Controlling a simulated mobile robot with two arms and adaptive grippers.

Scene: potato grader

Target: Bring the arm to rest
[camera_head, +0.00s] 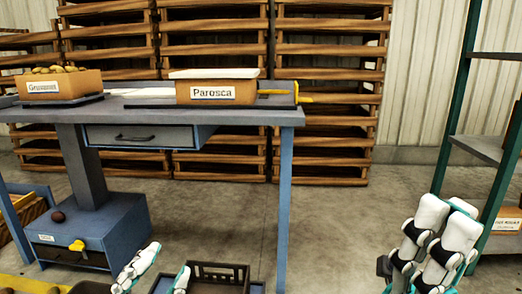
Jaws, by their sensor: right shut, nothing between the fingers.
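My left gripper (167,262) is at the bottom edge, left of centre. Its two white and teal fingers stand apart, with nothing visible held between them. My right gripper (447,212) is at the lower right, pointing up. Its two white fingers stand close together, shut and empty, over bare floor in the picture. The arms behind both grippers are mostly cut off by the bottom edge.
A workbench (292,117) carries a Parosca box (250,92) and a box of potatoes (80,85). A dark crate (226,268) sits low beside my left gripper. A green-framed shelf (455,95) stands at right. Concrete floor (350,220) is clear between.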

